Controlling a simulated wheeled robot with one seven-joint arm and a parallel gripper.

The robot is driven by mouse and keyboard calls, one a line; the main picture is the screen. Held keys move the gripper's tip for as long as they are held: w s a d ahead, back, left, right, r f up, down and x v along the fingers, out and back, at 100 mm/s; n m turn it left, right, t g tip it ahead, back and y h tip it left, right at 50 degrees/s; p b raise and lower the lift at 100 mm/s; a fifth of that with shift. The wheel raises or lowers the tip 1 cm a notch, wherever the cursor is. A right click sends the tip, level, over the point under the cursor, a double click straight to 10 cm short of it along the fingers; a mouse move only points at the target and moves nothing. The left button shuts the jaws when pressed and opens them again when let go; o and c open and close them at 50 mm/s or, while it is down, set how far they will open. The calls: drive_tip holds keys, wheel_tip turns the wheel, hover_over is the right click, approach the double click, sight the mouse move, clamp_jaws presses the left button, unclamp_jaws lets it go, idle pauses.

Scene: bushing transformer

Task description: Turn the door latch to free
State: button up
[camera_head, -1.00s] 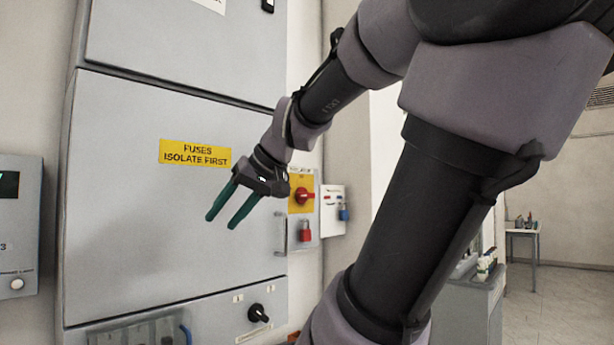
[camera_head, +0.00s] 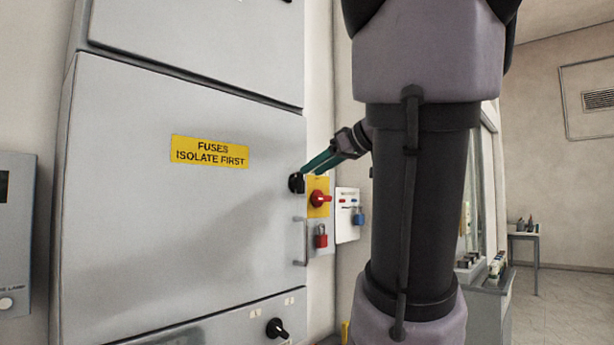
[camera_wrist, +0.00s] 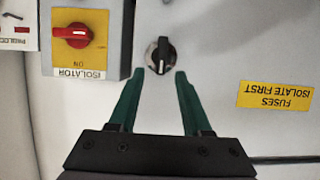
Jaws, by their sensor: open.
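The door latch (camera_head: 296,183) is a small black knob at the right edge of the grey cabinet door (camera_head: 150,200). In the wrist view the latch (camera_wrist: 160,55) is a black handle on a round silver plate, its grip lying up and down in that picture. My gripper (camera_head: 308,171) has two green fingers and points at the latch from the right. In the wrist view my gripper (camera_wrist: 161,73) is open, its fingertips on either side of and just short of the latch. Nothing is between the fingers.
A red isolator switch (camera_head: 320,199) on a yellow plate sits just right of the latch, with a red padlock (camera_head: 321,237) below. A door handle (camera_head: 300,242) stands out under the latch. A black knob (camera_head: 277,329) is on the lower panel.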

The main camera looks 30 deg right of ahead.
sight(300, 183)
drive_tip(key=shift+x, duration=2.05)
drive_tip(key=shift+s, duration=0.15)
clamp_jaws()
